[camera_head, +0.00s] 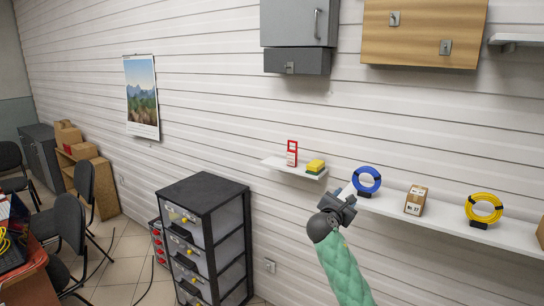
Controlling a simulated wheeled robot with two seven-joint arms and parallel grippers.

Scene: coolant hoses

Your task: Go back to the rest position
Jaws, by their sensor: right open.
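My right gripper (348,190) is open at the left end of the long wall shelf (445,221). My green-sleeved arm reaches up to it from below. A blue coiled hose (357,187) stands upright on a dark holder on that shelf, just right of the gripper. The gripper overlaps the coil's left side in the picture; I cannot tell whether they touch. A yellow coiled hose (470,209) stands upright on a dark holder farther right. My left gripper is not in view.
A small carton (416,200) sits between the coils. A short shelf (282,167) holds a red-framed item (292,153) and a yellow-green block (315,166). Cabinets (300,25) hang above. A black drawer unit (202,192) stands left, with chairs (71,222) beyond.

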